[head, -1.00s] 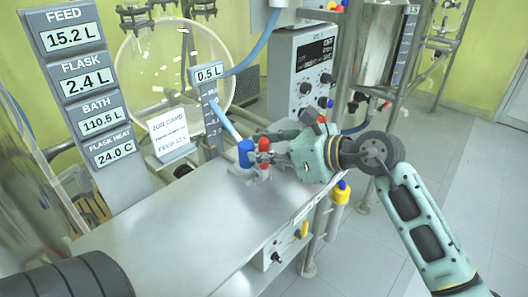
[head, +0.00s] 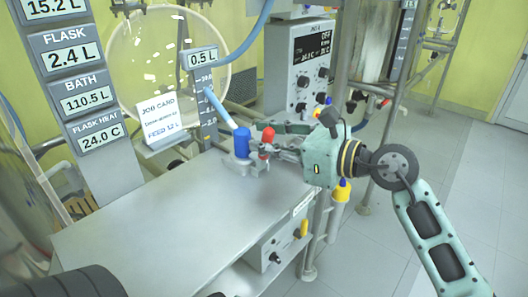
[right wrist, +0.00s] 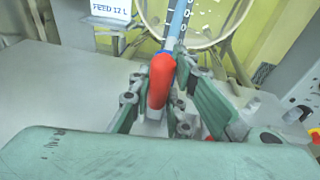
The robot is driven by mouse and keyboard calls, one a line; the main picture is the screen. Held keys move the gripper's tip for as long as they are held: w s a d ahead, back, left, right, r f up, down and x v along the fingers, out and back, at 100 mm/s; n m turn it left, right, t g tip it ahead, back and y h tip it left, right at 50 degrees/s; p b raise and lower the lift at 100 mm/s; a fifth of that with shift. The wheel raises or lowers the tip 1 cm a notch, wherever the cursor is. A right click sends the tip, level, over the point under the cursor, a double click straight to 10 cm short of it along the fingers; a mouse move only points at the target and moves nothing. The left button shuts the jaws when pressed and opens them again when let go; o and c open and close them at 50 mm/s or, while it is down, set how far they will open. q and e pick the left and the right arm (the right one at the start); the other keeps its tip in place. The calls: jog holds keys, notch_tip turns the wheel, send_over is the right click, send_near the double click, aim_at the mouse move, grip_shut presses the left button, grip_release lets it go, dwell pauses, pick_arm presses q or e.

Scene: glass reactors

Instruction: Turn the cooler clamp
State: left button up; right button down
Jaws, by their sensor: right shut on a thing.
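The cooler clamp is a grey metal clamp (head: 243,166) with a red handle (head: 267,134), beside a blue fitting (head: 242,143) at the foot of a slanted light-blue tube (head: 220,108). My right gripper (head: 272,146) reaches in from the right, shut on the red handle. In the right wrist view the red handle (right wrist: 160,82) stands between the two green fingers, with the tube (right wrist: 177,22) behind it. The fingers hide part of the clamp.
A bare metal bench (head: 150,220) lies in front of the clamp. A job card (head: 165,121) stands behind it, near a 0.5 L gauge (head: 203,58). A control unit (head: 302,65) and metal posts stand close behind my right arm.

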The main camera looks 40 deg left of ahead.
dwell(0.3)
jog(key=c, duration=1.6)
grip_release()
jog(key=shift+c, duration=0.2)
jog(key=shift+d, duration=0.1)
jog(key=d+r, duration=0.1)
jog(key=d, duration=1)
jog(key=shift+w+d+r, duration=0.35)
jog(key=shift+w+d, duration=0.05)
